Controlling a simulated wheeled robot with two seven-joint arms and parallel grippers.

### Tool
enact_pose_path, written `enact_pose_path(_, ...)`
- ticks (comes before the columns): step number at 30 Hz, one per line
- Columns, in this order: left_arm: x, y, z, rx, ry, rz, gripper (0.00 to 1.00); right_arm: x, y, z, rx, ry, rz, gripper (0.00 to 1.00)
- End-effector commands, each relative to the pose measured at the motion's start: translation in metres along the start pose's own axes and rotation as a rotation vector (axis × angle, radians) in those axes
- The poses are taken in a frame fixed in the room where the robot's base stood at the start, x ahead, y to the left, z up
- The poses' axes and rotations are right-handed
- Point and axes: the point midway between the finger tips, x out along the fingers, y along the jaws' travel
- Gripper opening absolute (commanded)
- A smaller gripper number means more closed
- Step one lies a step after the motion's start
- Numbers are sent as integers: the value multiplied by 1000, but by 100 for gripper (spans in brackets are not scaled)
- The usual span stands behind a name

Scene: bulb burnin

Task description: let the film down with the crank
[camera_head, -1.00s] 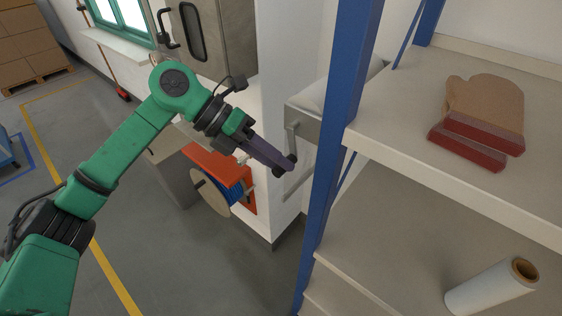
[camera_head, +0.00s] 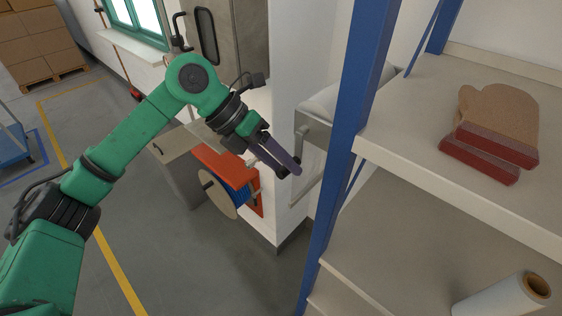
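A grey metal housing (camera_head: 313,127) is fixed to the white wall behind the blue shelf post. A pale, rounded surface (camera_head: 322,102), perhaps the film, shows at its top, partly hidden by the post. A thin grey crank arm (camera_head: 301,144) hangs down from the housing's left side. My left gripper (camera_head: 290,171) is at the lower end of this arm, its dark purple fingers pointing right and down. The crank's grip is hidden by the fingertips, so I cannot tell whether they close on it. My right gripper is not in view.
The grey floor at lower left is mostly clear.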

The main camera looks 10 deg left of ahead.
Motion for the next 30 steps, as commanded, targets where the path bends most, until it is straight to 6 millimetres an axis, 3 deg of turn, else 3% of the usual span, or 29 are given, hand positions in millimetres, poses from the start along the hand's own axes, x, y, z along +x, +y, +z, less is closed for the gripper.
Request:
enact_pose_path(9,-1,0,0,0,-1,-1,57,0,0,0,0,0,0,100)
enact_pose_path(14,-15,1,0,-1,-4,1,57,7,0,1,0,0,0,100)
enact_pose_path(24,-110,1,1,-1,-6,0,57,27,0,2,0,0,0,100)
enact_pose_path(30,-143,1,0,0,-1,-1,57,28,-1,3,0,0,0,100)
